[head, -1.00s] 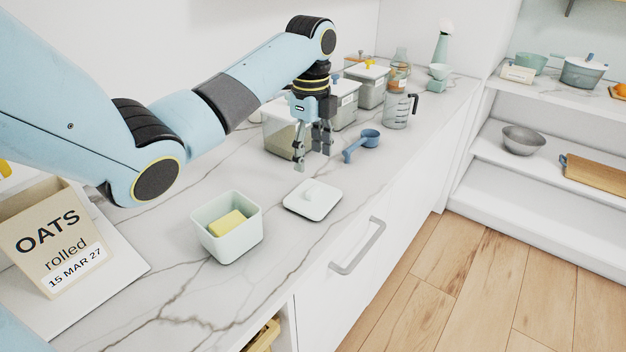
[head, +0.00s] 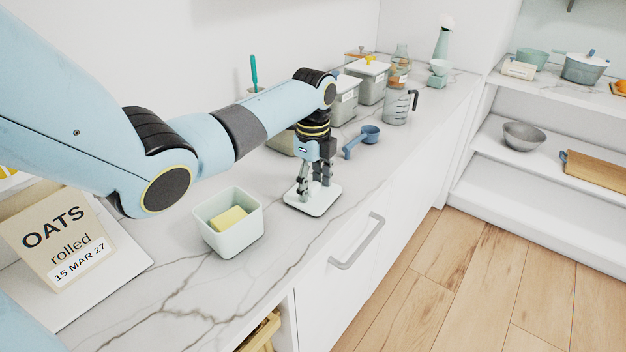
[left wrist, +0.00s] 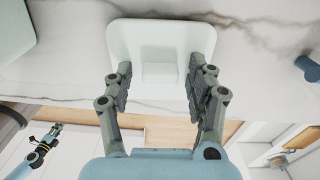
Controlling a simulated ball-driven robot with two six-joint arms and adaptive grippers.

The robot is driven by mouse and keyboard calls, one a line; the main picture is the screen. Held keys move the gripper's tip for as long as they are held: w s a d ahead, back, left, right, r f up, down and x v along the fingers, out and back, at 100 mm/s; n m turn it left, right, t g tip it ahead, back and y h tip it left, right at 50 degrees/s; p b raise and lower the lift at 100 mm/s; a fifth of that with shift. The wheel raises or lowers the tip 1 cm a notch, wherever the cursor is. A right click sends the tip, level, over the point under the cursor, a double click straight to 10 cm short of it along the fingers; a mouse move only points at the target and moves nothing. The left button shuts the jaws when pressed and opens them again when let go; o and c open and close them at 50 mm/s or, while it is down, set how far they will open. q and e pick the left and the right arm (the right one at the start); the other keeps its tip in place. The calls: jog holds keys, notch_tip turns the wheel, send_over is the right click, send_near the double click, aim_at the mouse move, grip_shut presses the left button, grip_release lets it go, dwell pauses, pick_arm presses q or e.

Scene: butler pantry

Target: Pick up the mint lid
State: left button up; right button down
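The mint lid (head: 322,204) is a pale, rounded square plate lying flat on the marble counter, right of the open mint box (head: 232,238) with a yellow block (head: 228,218) inside. My left gripper (head: 314,192) is directly over the lid, fingers pointing down. In the left wrist view the lid (left wrist: 140,38) has a raised knob (left wrist: 160,73), which lies between the spread fingers of my left gripper (left wrist: 161,78), with a gap on each side. My right gripper (left wrist: 36,158) appears small at the lower left of that view; its fingers are too small to judge.
An OATS sign (head: 62,240) stands at the left. Blue measuring scoops (head: 364,138), a measuring jug (head: 396,104) and lidded canisters (head: 368,80) stand farther back. The counter's front edge, above a drawer handle (head: 358,242), is close to the lid.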

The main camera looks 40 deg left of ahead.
pick_arm(q)
jog(key=c, duration=1.1)
jog(key=shift+o, duration=0.2)
jog(key=shift+r, duration=0.1)
